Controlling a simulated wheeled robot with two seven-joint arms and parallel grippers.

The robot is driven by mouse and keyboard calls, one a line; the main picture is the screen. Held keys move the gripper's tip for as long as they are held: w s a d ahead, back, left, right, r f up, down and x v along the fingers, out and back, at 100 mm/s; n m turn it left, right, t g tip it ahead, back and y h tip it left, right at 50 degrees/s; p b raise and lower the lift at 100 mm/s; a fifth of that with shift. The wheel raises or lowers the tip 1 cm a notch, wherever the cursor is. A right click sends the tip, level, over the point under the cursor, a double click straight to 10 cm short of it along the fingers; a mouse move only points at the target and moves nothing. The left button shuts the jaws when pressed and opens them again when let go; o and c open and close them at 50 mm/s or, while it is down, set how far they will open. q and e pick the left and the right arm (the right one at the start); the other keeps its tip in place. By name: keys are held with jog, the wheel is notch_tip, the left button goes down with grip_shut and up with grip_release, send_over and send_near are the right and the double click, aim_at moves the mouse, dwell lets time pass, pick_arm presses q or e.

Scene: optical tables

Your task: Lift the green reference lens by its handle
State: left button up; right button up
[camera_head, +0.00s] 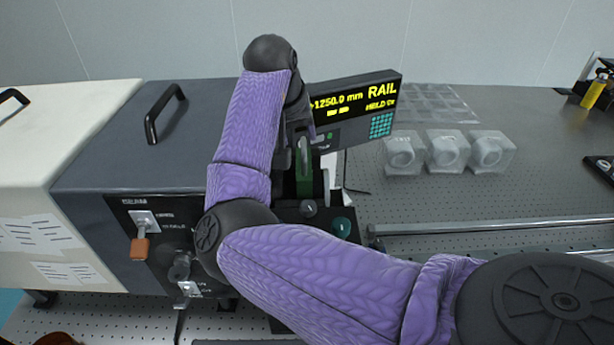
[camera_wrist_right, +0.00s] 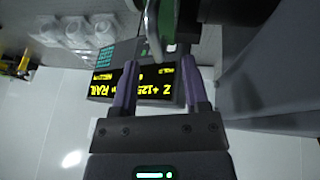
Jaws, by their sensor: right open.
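My right gripper (camera_head: 303,158) hangs at the rail, partly hidden by my own purple-sleeved arm. My left gripper is not in view.
A rail display (camera_head: 352,105) with yellow digits stands right behind the gripper. A dark grey instrument box (camera_head: 110,150) with a handle is at left. Several clear lens boxes (camera_head: 447,151) stand on the perforated table at right. A dark green knob (camera_head: 340,226) is close in front.

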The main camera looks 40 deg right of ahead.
aim_at(303, 143)
jog(key=x, duration=0.5)
jog(key=shift+d+r, duration=0.1)
jog(key=shift+d, duration=0.2)
grip_shut()
jog(key=shift+w+r, duration=0.1)
dwell(0.8)
